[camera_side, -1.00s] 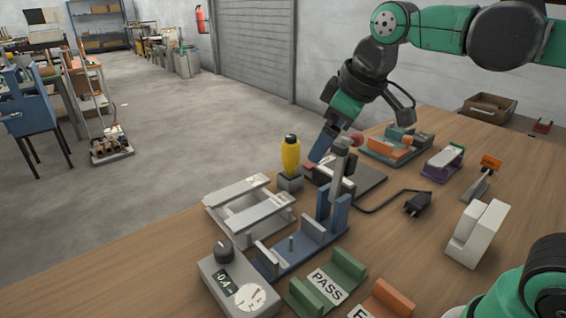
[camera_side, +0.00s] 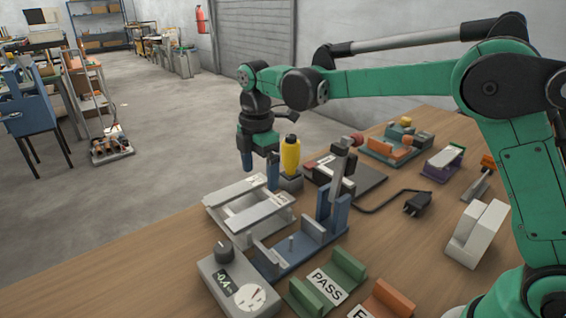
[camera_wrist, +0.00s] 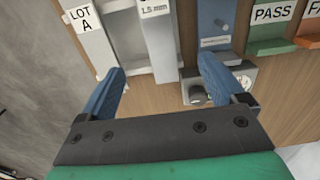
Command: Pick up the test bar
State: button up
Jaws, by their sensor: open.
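Two pale grey bars lie across a light grey rack (camera_side: 228,226) in the side view; I take these as the possible test bars. The left bar (camera_side: 237,190) carries a label that reads LOT A in the wrist view (camera_wrist: 92,45). The right bar (camera_side: 258,213) carries a label ending in 1.5 mm in the wrist view (camera_wrist: 160,45). My gripper (camera_side: 260,172) is open and empty, with blue fingers pointing down above the far end of the rack. In the wrist view my gripper (camera_wrist: 162,72) has clear space between its fingertips.
A yellow-handled tool (camera_side: 290,155) stands close beside my gripper. A blue fixture (camera_side: 295,257) with an upright post, a dial box (camera_side: 235,284), a green PASS tray (camera_side: 328,285) and an orange tray (camera_side: 385,300) are nearby. A black plug and cable lie right.

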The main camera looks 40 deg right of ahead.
aim_at(262, 210)
notch_tip(262, 210, down, 8)
grip_shut()
dwell(0.6)
